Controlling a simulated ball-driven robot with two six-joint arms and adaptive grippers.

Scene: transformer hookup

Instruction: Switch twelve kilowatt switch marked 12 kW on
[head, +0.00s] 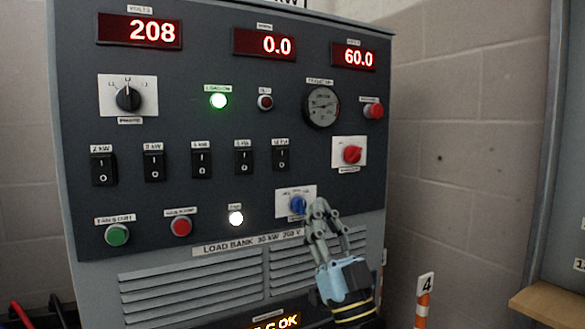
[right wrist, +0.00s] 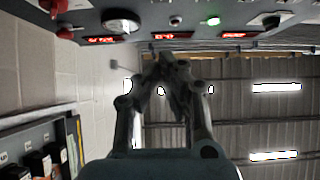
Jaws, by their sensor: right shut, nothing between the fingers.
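The load bank panel (head: 225,120) stands in front of me with a row of several black rocker switches. The rightmost rocker (head: 281,157) has a small label above it that seems to read 12 kW. It shows the I mark above the O mark; I cannot tell clearly which side is pressed. My right gripper (head: 319,207) is shut and empty, below and right of that rocker, beside the blue knob (head: 298,204). Its closed fingers also show in the right wrist view (right wrist: 167,62). My left gripper is out of view.
Red displays read 208, 0.0 and 60.0 (head: 353,57). A red rotary knob (head: 352,154) sits right of the rockers. An orange post marked 4 (head: 424,300) stands at lower right.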

